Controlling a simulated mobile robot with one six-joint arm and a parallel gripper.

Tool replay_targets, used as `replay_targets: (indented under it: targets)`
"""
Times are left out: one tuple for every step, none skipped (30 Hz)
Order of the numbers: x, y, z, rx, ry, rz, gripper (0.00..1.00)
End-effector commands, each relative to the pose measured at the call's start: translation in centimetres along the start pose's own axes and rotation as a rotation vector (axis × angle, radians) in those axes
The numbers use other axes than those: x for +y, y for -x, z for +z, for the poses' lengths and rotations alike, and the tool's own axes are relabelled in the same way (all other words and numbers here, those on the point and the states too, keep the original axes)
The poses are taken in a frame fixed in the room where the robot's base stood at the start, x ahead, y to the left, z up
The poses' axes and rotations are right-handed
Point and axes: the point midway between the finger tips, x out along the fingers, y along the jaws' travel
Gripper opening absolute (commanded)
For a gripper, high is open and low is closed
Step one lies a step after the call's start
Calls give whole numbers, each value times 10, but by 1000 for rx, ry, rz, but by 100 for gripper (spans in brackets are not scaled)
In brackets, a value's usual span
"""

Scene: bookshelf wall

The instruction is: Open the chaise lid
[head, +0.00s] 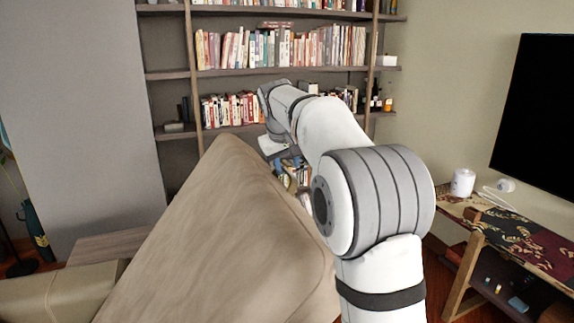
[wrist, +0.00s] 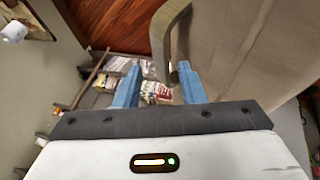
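The chaise lid (head: 225,240) is a large beige padded slab. In the head view it stands raised and steeply tilted, left of my arm. In the wrist view, a broad beige panel (wrist: 240,50) fills the upper right, with a curved tan edge piece (wrist: 167,35) along its left side. My gripper (wrist: 159,68) has its two blue fingers apart. The lower end of the curved piece is close to the right finger; I cannot tell whether they touch. Nothing is visibly clamped.
A bookshelf (head: 270,71) with several rows of books stands behind. A beige seat part (head: 60,298) is at the lower left. A low table (head: 510,235) with a white candle jar (head: 463,182) and a dark television (head: 540,118) are on the right. Wooden floor (wrist: 125,25) shows in the wrist view.

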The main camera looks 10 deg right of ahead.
Motion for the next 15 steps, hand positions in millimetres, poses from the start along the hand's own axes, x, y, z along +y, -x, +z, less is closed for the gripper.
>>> replay_targets:
  targets:
    - [0, -5, 0, -1, 1, 0, 36]
    - [0, -8, 0, -1, 1, -1, 36]
    - [-1, -11, 0, 0, 2, -1, 36]
    - [-1, -12, -1, 1, 2, -1, 36]
    - [-1, -14, -1, 2, 2, -1, 36]
    - [-2, -15, -1, 2, 3, -1, 36]
    - [-2, -16, -1, 3, 3, -1, 36]
    - [-2, -16, -1, 3, 3, -1, 36]
    - [-2, -16, -1, 3, 3, -1, 36]
    - [-2, -16, -1, 3, 3, -1, 36]
    - [-3, -16, -1, 3, 4, -1, 36]
    - [-3, -16, -1, 3, 4, -2, 36]
    - [-3, -16, -1, 3, 4, -2, 36]
    - [-3, -16, -1, 3, 4, -2, 35]
    - [-3, -16, -1, 3, 4, -2, 32]
